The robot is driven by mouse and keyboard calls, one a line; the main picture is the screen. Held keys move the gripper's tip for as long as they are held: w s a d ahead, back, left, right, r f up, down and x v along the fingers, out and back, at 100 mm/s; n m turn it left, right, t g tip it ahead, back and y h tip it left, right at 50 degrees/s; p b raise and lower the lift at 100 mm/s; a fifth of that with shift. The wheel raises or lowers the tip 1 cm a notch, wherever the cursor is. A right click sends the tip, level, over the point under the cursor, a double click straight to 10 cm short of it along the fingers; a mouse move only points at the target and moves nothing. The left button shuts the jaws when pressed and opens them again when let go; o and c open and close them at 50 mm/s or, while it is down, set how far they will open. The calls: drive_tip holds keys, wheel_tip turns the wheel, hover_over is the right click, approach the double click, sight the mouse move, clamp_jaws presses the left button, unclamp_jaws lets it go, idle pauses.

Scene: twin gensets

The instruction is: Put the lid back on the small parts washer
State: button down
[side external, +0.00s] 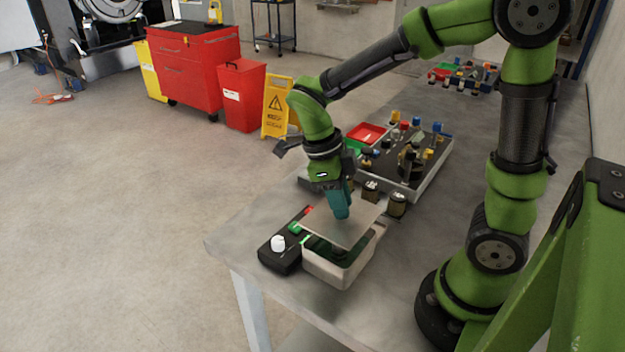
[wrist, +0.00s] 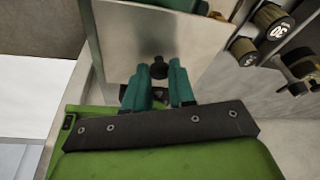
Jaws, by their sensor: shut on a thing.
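The lid (side external: 345,224) is a thin, flat, light grey-beige plate. My gripper (side external: 340,212), with teal fingers, is shut on the lid's small dark knob (wrist: 158,68) and holds the lid over the small parts washer. The washer (side external: 338,275) is a pale open-topped box on the bench's near end. A gap shows between the lid and the washer's front rim, and the green-lined inside is partly visible there. The lid hides the rear of the opening. In the wrist view the lid (wrist: 130,45) fills the upper middle, with the gripper fingers (wrist: 158,90) around the knob.
A black control box (side external: 280,255) with a white knob stands left of the washer. Labelled metal cylinders (side external: 397,204) stand close behind it. A tray of tools and parts (side external: 430,180) lies farther back. The bench (side external: 240,235) is clear at the left front corner.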

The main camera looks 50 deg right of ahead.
sight(339, 221)
drive_tip(key=shift+f, duration=2.45)
drive_tip(key=shift+f, duration=0.25)
idle(0.4)
drive_tip(key=c, duration=0.9)
unclamp_jaws()
drive_tip(key=shift+o, duration=0.6)
drive_tip(key=o, duration=0.4)
drive_tip(key=shift+r, duration=3.5)
